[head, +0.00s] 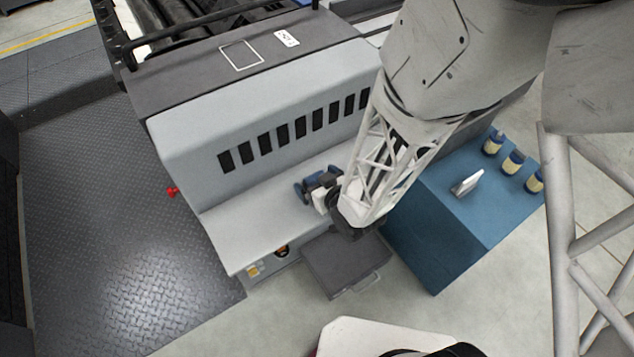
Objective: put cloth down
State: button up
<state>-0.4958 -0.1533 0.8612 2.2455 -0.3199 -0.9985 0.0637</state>
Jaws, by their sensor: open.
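My gripper (316,187), with blue and white parts, is at the end of my pale lattice arm. It is over the grey ledge of the machine (250,215), near the ledge's right end. It is open, and I see nothing held in it. I cannot make out a cloth for certain. A small white and grey piece (467,183) is on top of the blue cabinet (450,215), to the right of my gripper; I cannot tell whether it is the cloth. My arm hides part of the machine and ledge.
Several cream and dark blue jars (513,163) stand at the cabinet's right edge. A red knob (173,192) sticks out at the machine's left. The ledge's left part is clear.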

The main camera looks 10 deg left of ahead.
jog(key=c, duration=1.1)
jog(key=shift+r, duration=0.15)
jog(key=shift+r, duration=1)
jog(key=shift+s+d+r, duration=0.25)
jog(key=shift+s+r, duration=0.1)
jog(key=shift+r, duration=0.3)
jog(key=s+d, duration=0.2)
jog(key=s, duration=0.2)
jog(key=s+d+r, duration=0.1)
jog(key=s+d, duration=0.2)
jog(key=s, duration=0.1)
jog(key=s+d, duration=0.3)
jog(key=s, duration=0.1)
jog(key=shift+s+r, duration=0.2)
jog(key=shift+s, duration=0.2)
jog(key=shift+w, duration=0.1)
